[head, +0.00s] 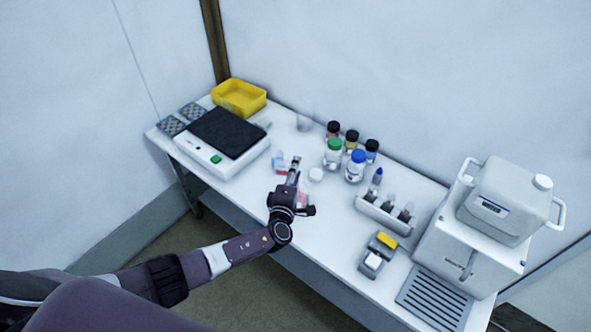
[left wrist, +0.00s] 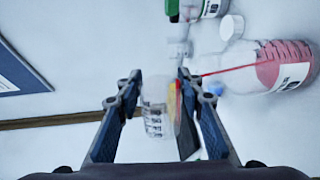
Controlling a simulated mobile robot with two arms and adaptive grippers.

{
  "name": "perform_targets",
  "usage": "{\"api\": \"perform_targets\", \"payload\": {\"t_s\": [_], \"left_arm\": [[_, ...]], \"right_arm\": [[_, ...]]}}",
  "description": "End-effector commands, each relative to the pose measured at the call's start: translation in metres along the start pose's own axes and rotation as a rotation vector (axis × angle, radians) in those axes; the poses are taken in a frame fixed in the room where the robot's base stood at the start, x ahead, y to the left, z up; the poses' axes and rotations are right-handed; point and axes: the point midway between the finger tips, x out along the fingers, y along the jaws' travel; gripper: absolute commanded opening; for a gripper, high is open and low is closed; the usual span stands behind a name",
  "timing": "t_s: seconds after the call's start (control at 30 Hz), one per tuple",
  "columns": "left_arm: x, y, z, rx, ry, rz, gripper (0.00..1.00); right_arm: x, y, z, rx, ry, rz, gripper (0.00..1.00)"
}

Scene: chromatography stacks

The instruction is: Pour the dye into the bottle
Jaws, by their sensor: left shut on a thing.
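My left gripper (head: 294,166) reaches over the front middle of the table. In the left wrist view its fingers (left wrist: 160,105) are shut on a small clear container (left wrist: 154,120) with dark printed marks, tilted, with red and yellow at its right edge. A thin red line runs from near this container to the clear bottle (left wrist: 285,66), which has pink-red contents and a white label. In the head view the bottle (head: 303,195) is partly hidden behind my gripper. A white cap (head: 316,175) lies beside it. My right gripper is not in view.
Capped bottles, including a green-capped one (head: 334,152) and a blue-capped one (head: 356,166), stand behind. A black-topped device (head: 228,132) and yellow tray (head: 239,97) are left. A rack (head: 383,214) and a large white machine (head: 465,250) are right.

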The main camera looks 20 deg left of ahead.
Motion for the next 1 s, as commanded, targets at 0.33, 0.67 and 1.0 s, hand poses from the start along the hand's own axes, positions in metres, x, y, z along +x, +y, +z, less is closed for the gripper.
{"api": "perform_targets", "payload": {"t_s": [0.33, 0.67, 1.0], "left_arm": [[0.0, 0.001, 0.002, 0.096, 0.014, 0.001, 0.1], [0.0, 0.002, -0.002, -0.035, -0.005, 0.001, 0.1], [-0.003, 0.019, -0.009, -0.322, -0.044, 0.001, 0.1]], "right_arm": [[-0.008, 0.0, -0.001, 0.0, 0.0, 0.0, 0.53], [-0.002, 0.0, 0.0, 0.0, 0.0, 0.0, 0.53], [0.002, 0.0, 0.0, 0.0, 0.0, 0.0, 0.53]]}}
